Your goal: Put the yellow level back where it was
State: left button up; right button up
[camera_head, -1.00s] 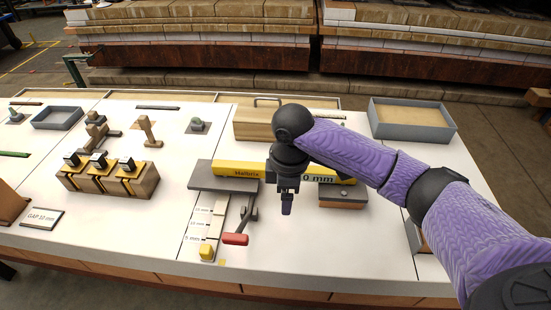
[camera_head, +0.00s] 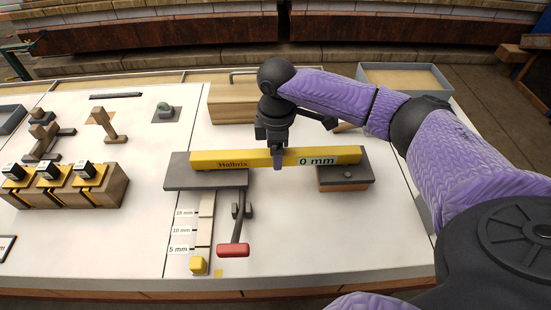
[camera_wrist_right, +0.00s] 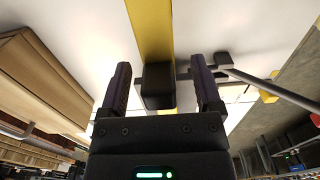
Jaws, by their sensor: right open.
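The yellow level (camera_head: 225,159), marked "Halbrix" and "0 mm", lies left to right across a dark grey slab (camera_head: 205,179) and a grey-topped block (camera_head: 345,175). My right gripper (camera_head: 278,158) is over the level's middle, with a finger overlapping its near face. In the wrist view the level (camera_wrist_right: 150,30) runs between the two spread fingers of the right gripper (camera_wrist_right: 160,88). A dark block (camera_wrist_right: 158,90) also shows between them; whether it belongs to the level I cannot tell. Contact with the level is unclear. My left gripper is not in view.
A red-handled tool (camera_head: 233,249) and a stepped gauge (camera_head: 205,215) with mm labels lie in front of the slab. A wooden box (camera_head: 232,105) stands behind, and a grey tray (camera_head: 440,84) behind right. Wooden blocks (camera_head: 65,190) stand left. The front right tabletop is clear.

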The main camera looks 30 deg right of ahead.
jog(key=shift+r, duration=0.1)
jog(key=c, duration=1)
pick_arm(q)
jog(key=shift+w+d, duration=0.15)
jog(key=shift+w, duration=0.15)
pick_arm(e)
grip_shut()
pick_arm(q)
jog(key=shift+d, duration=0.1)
